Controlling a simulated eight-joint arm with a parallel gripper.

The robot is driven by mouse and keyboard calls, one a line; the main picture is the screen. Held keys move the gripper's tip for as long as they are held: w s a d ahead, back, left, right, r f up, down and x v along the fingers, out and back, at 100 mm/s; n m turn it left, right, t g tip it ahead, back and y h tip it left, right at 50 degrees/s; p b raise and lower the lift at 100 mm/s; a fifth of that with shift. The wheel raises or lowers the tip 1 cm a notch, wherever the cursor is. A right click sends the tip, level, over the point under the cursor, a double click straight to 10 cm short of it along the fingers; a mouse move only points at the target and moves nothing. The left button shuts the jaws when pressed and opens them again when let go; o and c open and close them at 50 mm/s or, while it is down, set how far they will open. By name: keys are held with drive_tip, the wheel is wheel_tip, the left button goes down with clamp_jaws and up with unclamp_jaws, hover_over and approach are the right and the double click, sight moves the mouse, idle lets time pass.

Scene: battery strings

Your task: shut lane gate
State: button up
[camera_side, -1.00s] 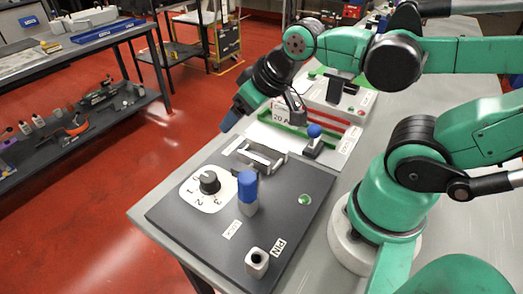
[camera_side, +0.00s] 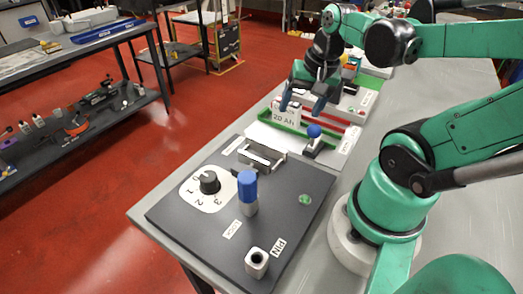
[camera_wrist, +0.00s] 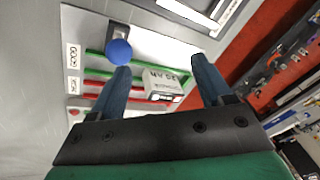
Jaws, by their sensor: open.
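My gripper (camera_side: 303,104) is open and empty, pointing down above the lanes; its two blue fingers also show in the wrist view (camera_wrist: 163,75). A blue ball knob (camera_side: 314,131) stands on a small dark and grey mount at the near end of the lanes. The knob also shows in the wrist view (camera_wrist: 118,52), beyond the left fingertip. The lanes have green and red rails (camera_wrist: 135,74). A light box marked 20 Ah (camera_side: 287,113) sits at the green lane, and shows between the fingers in the wrist view (camera_wrist: 162,88). The gate panel itself is not clearly distinguishable.
A dark board (camera_side: 170,212) in front carries a numbered dial (camera_side: 209,182), a blue-topped peg (camera_side: 247,190), a PIN socket (camera_side: 257,262) and a metal bracket (camera_side: 262,157). A white sheet (camera_side: 272,138) lies between board and lanes.

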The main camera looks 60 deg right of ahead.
sight(317, 126)
drive_tip(key=s+d+m, duration=0.2)
drive_tip(key=s+m, duration=0.1)
drive_tip(key=shift+d+f+m+g+y, duration=0.1)
drive_tip(key=shift+d+m+g+y, duration=0.1)
drive_tip(key=shift+m+g+y, duration=0.15)
drive_tip(key=shift+s+d+f+m, duration=0.15)
drive_tip(key=shift+s+d+m, duration=0.05)
drive_tip(key=shift+s+m, duration=0.2)
drive_tip(key=shift+x, duration=2.7)
drive_tip(key=shift+a, duration=0.15)
clamp_jaws()
